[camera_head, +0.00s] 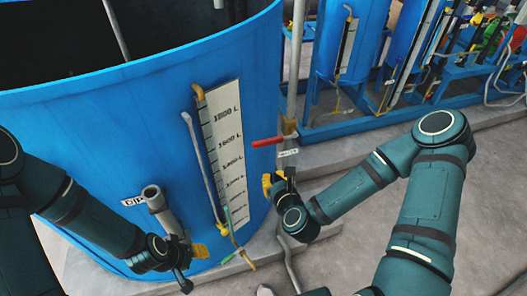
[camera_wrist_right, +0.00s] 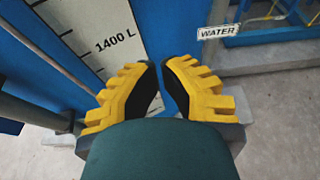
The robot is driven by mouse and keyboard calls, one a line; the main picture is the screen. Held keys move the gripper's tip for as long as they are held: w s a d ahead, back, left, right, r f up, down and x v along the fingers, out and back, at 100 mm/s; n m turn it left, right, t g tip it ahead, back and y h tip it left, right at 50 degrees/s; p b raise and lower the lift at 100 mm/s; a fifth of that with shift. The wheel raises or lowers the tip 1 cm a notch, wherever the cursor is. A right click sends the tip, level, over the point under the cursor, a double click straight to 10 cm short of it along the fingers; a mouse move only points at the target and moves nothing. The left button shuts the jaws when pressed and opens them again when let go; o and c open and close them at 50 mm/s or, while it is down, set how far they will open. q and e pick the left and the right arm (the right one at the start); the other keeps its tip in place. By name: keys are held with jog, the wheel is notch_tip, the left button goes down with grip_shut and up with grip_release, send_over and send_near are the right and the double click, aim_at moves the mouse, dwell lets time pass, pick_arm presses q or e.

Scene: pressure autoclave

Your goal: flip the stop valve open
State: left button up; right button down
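The stop valve shows in the head view as a red lever handle (camera_head: 267,141) on the upright grey pipe (camera_head: 292,105), right of the blue tank. The lever points left, nearly level, toward the tank wall. My right gripper (camera_head: 267,184) has yellow fingers and is below the lever, close to the tank and apart from the handle. In the right wrist view its fingertips (camera_wrist_right: 160,68) nearly meet, with nothing held between them; the lever is not in that view. My left gripper (camera_head: 200,251) is low by the tank's front; its finger gap cannot be made out.
The blue tank (camera_head: 120,110) carries a white litre scale (camera_head: 225,150) and a thin gauge pipe. A WATER label (camera_head: 288,153) hangs just below the lever. A grey pipe stub (camera_head: 153,198) is near my left arm. Blue-framed equipment (camera_head: 370,120) stands behind at right.

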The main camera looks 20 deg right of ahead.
aim_at(274, 141)
jog(key=b+x, duration=0.6)
jog(key=x, duration=0.4)
pick_arm(q)
jog(key=shift+s+d+f+p, duration=0.1)
jog(key=shift+f+p, duration=0.6)
jog(key=shift+f, duration=1.85)
pick_arm(e)
jog(key=shift+r, duration=1.95)
pick_arm(q)
jog(key=shift+s, duration=0.15)
pick_arm(e)
jog(key=shift+w, duration=0.2)
